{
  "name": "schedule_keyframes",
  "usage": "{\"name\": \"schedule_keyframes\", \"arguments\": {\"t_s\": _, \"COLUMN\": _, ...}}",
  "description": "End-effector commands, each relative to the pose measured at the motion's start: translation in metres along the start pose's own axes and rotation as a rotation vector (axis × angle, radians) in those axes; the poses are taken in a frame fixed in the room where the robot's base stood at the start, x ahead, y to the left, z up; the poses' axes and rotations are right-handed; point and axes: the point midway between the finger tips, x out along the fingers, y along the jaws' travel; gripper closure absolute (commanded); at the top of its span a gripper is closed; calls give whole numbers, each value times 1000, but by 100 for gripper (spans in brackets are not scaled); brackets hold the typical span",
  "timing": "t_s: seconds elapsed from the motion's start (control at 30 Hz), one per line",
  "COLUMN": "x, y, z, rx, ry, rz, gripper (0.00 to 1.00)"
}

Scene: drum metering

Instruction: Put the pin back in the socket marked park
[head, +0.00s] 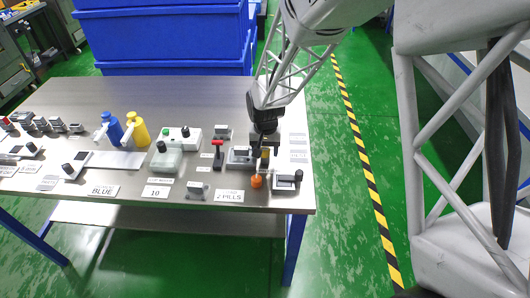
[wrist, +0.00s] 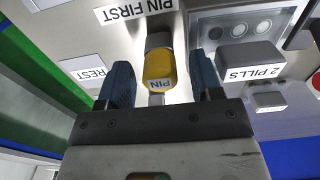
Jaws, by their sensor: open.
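The yellow pin (wrist: 158,66), its head lettered PIN, shows in the wrist view between the two dark fingers of my gripper (wrist: 160,78). The fingers are open, one on each side of the pin, with a visible gap to each. A grey metal part (wrist: 158,40) adjoins the pin's far end. In the head view my gripper (head: 263,143) is low over the right end of the table, and a bit of yellow (head: 265,153) shows just under it. I cannot read a park marking in either view, and the pin's lower end is hidden.
A PIN FIRST label (wrist: 135,10), a REST label (wrist: 88,74) and a 2 PILLS label (wrist: 253,73) surround the pin. Blue and yellow bottles (head: 138,131) stand further left.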

Motion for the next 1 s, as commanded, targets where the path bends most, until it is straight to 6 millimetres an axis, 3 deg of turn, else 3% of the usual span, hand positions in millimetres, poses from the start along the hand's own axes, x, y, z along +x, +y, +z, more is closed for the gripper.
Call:
{"name": "schedule_keyframes", "arguments": {"t_s": 0.2, "x": 0, "y": 0, "z": 0, "rx": 0, "ry": 0, "rz": 0, "gripper": 42}}
{"name": "schedule_keyframes", "arguments": {"t_s": 0.6, "x": 0, "y": 0, "z": 0, "rx": 0, "ry": 0, "rz": 0, "gripper": 100}}
{"name": "schedule_keyframes", "arguments": {"t_s": 1.0, "x": -5, "y": 0, "z": 0, "rx": 0, "ry": 1, "rz": 0, "gripper": 100}}
